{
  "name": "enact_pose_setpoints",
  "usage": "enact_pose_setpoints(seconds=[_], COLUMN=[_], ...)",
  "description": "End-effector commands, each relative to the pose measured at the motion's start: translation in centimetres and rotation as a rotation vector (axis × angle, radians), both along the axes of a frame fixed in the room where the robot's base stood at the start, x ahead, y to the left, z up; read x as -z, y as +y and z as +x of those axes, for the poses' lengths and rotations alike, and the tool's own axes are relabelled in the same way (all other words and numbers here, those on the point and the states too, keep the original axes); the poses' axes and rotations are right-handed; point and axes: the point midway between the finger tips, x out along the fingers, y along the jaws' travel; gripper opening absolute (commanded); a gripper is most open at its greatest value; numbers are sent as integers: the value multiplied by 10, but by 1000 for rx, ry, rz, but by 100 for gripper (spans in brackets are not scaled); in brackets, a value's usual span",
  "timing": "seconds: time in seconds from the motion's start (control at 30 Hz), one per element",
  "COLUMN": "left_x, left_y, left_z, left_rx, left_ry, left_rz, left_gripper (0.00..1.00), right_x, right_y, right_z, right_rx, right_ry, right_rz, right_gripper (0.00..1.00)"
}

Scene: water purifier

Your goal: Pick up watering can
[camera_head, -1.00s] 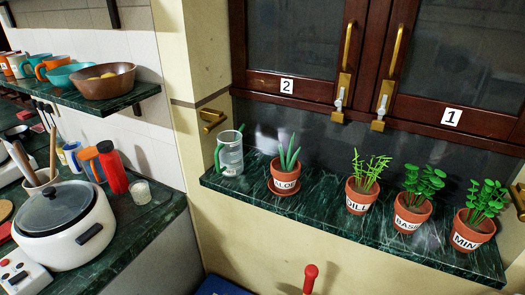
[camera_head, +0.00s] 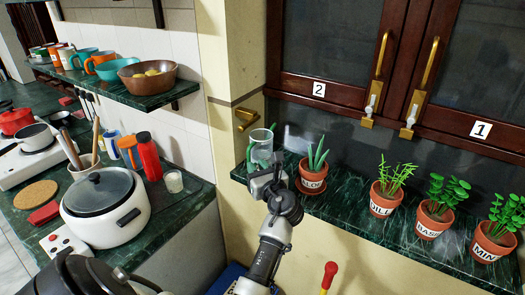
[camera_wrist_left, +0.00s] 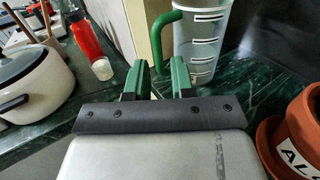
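The watering can (camera_head: 260,147) is a clear, upright vessel with a green handle and marked bands. It stands at the left end of the dark green marble ledge, and it also shows in the left wrist view (camera_wrist_left: 203,45). Its green handle (camera_wrist_left: 163,35) faces the gripper there. My left gripper (camera_head: 265,172) is in front of the can, at the ledge's edge. In the left wrist view, its two fingers (camera_wrist_left: 160,78) stand apart with nothing between them, just short of the handle. The gripper hides the can's lower part in the head view. My right gripper is not in view.
A potted aloe (camera_head: 312,175) stands close to the right of the can. Pots labelled DILL (camera_head: 385,203), BASIL (camera_head: 432,222) and MIN (camera_head: 490,245) follow along the ledge. A white cooker (camera_head: 105,218) and a red bottle (camera_head: 149,157) are on the left counter.

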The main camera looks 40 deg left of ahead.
Motion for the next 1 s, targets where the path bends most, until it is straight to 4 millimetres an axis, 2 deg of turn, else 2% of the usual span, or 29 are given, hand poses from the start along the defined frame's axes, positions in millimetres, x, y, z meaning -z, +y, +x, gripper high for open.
enact_pose_setpoints(seconds=[0.17,0.43,0.73,0.77,0.9,1.0], left_x=[1,5,6,6,7,7], left_y=[13,48,53,53,53,53], left_z=[5,20,23,23,23,22], left_rx=[0,1,2,2,2,2], left_ry=[1,-1,-1,-1,-1,-1], left_rz=[0,0,-2,-2,-2,-2], left_gripper=[23,23,23,22,0,0], right_x=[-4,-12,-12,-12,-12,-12], right_y=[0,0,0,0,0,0], right_z=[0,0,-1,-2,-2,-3], right_rx=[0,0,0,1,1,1], right_ry=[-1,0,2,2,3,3], right_rz=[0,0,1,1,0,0], right_gripper=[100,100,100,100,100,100])
